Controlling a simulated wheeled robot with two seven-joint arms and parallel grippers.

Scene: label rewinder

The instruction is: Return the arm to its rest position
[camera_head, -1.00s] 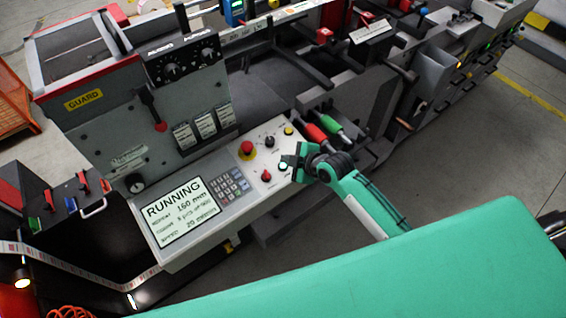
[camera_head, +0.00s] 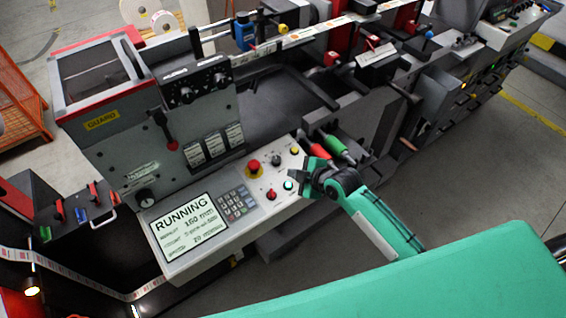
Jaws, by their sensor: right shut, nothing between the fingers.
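My right gripper (camera_head: 303,182) is shut and empty. The panel screen (camera_head: 190,228) reads RUNNING. A red mushroom button (camera_head: 253,166), a red knob (camera_head: 271,194), a black knob (camera_head: 276,160) and a yellow button (camera_head: 294,150) show on the panel. My left gripper is not in view.
The label rewinder with its yellow GUARD sign (camera_head: 102,121) stands behind the panel. Red and green handles (camera_head: 335,147) stick out close beyond my gripper. An orange mesh cage (camera_head: 22,98) is at the left. Grey floor (camera_head: 470,170) is clear at the right.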

